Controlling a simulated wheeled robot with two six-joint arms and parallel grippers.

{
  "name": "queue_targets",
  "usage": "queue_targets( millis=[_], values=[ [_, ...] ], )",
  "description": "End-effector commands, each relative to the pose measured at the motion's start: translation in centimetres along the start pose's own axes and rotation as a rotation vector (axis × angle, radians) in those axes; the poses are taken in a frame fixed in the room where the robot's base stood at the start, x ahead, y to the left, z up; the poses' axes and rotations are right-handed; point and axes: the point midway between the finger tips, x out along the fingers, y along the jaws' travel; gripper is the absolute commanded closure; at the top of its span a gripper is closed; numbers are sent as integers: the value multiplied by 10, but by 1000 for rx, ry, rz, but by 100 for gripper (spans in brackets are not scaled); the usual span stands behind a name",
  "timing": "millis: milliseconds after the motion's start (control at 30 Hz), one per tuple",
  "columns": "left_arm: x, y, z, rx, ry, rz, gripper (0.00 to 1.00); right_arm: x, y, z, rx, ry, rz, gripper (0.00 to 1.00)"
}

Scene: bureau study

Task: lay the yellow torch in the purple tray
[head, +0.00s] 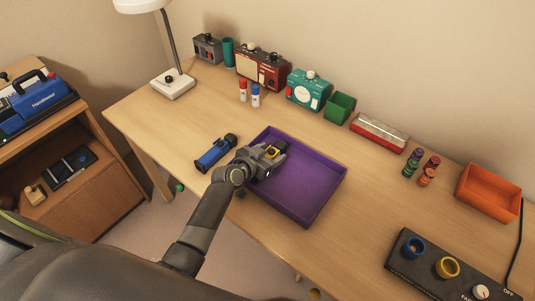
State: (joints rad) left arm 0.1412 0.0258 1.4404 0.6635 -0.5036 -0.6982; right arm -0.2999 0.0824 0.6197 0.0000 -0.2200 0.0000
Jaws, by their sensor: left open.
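The purple tray (309,192) lies on the wooden desk, with its right and near parts empty. My left gripper (267,157) is over the tray's far left part and is open. A small yellow part of the yellow torch (271,152) shows at the fingertips, by the tray's far left corner. Most of the torch is hidden by my gripper, and I cannot tell whether it rests on the tray floor. My right gripper is not in view.
A blue torch (213,154) lies on the desk just left of the tray. Glue-stick-like tubes (255,96), a teal device (308,91) and a green box (340,107) stand behind. An orange tray (489,192) and a black control panel (440,268) are at right.

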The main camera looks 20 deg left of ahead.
Motion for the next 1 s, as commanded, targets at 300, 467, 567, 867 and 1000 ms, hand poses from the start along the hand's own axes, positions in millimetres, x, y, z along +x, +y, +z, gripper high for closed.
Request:
queue_targets(
  millis=[300,467,567,867,1000],
  values=[
    [-26,0,-2,-1,0,-1,40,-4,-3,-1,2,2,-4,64],
    [-53,0,-2,0,0,-1,40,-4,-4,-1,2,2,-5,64],
    [-71,0,-2,2,0,-1,40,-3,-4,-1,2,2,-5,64],
    [-112,0,-2,1,0,0,40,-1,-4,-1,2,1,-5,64],
    [-120,0,-2,1,0,1,40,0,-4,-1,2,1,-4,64]
  ],
)
